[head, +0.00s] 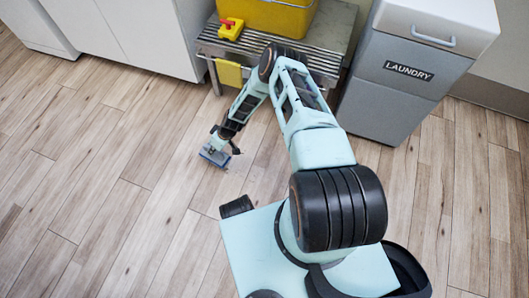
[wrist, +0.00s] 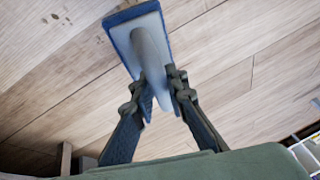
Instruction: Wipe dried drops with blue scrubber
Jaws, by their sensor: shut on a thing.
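The blue scrubber (head: 214,157) has a flat blue pad and a pale grey handle. In the head view it is low by the wood-plank floor, left of my base. My gripper (head: 226,141) is above it. In the wrist view the fingers of my gripper (wrist: 164,88) are shut on the handle of the scrubber (wrist: 122,34), with the pad pointing away. Small brown dried drops (wrist: 57,18) lie on the floor left of the pad, apart from it in the picture. I cannot tell whether the pad touches the floor. The drops are not clear in the head view.
A slatted metal bench (head: 335,47) holds a yellow tub (head: 276,14) and a yellow and red item (head: 231,27). A yellow cloth (head: 229,74) hangs below its front. A grey laundry bin (head: 400,88) stands right. White cabinets (head: 127,32) stand left. The left floor is clear.

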